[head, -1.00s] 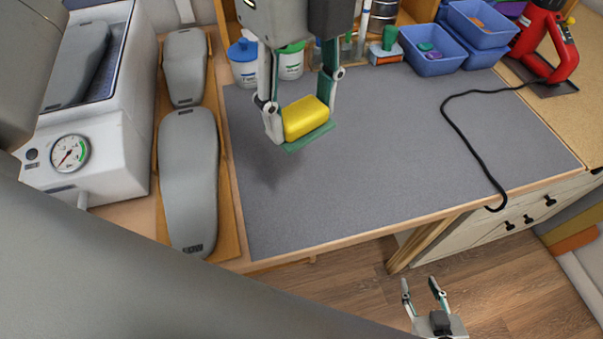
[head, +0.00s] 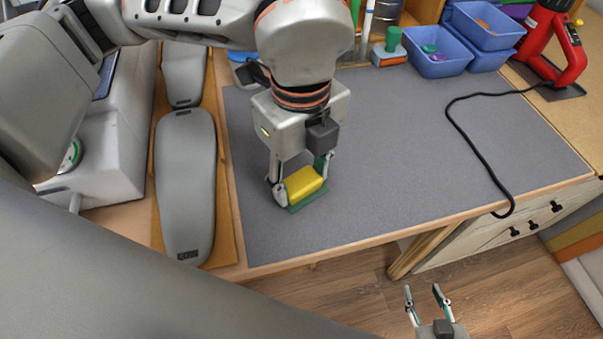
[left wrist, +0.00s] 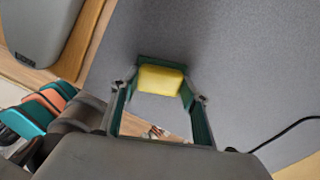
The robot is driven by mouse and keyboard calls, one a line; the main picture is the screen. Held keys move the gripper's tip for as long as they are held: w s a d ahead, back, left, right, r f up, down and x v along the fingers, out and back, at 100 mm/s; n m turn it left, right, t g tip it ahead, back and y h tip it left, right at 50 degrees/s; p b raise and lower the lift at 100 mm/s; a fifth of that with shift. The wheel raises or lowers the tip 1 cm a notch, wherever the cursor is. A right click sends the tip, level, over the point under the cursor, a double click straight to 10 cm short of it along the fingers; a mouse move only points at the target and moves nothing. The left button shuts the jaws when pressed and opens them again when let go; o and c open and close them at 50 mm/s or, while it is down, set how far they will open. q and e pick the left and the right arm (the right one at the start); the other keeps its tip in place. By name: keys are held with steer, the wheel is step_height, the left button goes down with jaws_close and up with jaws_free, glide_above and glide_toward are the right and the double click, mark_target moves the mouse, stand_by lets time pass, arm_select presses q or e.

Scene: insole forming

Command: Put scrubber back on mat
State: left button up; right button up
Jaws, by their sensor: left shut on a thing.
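The scrubber (head: 303,182) is a yellow block with a green pad under it. My left gripper (head: 298,190) is shut on it, one finger at each end. The scrubber is low over the left part of the grey mat (head: 400,140); I cannot tell if its pad touches the mat. In the left wrist view, the scrubber (left wrist: 161,80) sits between the fingertips, with the mat (left wrist: 230,60) behind it. My right gripper (head: 427,298) is open and empty, in front of the table over the floor.
Grey shoe lasts (head: 186,190) lie on a wooden board at the left. Blue bins (head: 438,62), an orange-and-green tool (head: 389,52) and a red heat tool (head: 549,45) stand at the back. A black cable (head: 470,135) crosses the mat's right part. The mat's middle is clear.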

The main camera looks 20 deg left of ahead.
mark_target(302, 181)
arm_select(q)
steer(key=shift+f, duration=0.15)
steer(key=o, duration=1.1)
steer(key=shift+o, duration=0.2)
step_height(302, 181, up, 12)
steer(key=p, duration=0.1)
steer(key=shift+r, duration=0.25)
steer(key=shift+d, duration=0.1)
